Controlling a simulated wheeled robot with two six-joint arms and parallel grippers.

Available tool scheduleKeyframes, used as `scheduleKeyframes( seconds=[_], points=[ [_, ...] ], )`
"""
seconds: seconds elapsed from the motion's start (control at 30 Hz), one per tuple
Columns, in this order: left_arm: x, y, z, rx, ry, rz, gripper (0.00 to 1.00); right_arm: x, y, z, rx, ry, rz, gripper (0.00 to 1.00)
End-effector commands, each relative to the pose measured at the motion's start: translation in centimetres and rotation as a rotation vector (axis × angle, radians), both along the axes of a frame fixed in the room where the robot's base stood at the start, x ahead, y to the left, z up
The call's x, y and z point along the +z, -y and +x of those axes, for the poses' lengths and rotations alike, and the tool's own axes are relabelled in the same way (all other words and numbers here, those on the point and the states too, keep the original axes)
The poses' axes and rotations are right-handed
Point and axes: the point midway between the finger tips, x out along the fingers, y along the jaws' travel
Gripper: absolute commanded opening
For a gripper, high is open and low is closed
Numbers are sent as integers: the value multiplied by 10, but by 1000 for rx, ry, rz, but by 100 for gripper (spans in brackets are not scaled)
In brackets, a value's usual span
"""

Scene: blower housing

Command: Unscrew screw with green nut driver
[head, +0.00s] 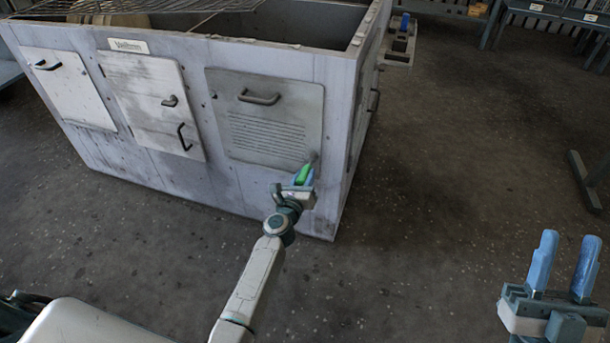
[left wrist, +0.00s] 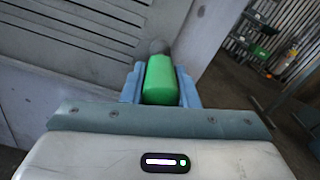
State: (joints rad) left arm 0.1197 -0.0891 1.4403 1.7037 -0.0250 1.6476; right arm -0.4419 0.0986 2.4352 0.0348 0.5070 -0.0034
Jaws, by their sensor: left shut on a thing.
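My left gripper (head: 302,180) is shut on the green nut driver (head: 303,174). In the left wrist view the driver's green handle (left wrist: 161,82) sits between the two blue fingers (left wrist: 160,90). A dark grey rounded end (left wrist: 158,47) shows beyond the handle, at the lower right corner of the louvred panel (head: 264,117). The screw itself is hidden, and I cannot tell whether the driver touches it. My right gripper (head: 559,268) is open and empty at the lower right of the head view, its two blue fingers apart.
The grey blower housing (head: 338,190) stands in front of my left arm, with an open top and panels with handles. A wire grate (head: 150,8) lies across its top. Shelving (head: 555,12) stands at the back right.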

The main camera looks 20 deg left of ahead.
Motion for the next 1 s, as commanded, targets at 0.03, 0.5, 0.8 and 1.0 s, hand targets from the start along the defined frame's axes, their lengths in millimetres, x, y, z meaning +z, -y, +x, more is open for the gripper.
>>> scheduleKeyframes(
  seconds=[0.03, 0.5, 0.8, 1.0],
  points=[
    [0, 0, -2, 0, 0, 0, 0, 1, 0, 0, 0, 0, 0, 36],
    [0, -1, -20, 0, 0, 1, 0, 4, 0, 0, 0, 0, 0, 36],
    [0, -1, -42, 0, -1, 0, 0, 6, 0, 0, 0, 0, 0, 36],
    [0, -2, -66, 0, -1, 0, 0, 7, 0, 0, 0, 0, 0, 36]
  ],
)
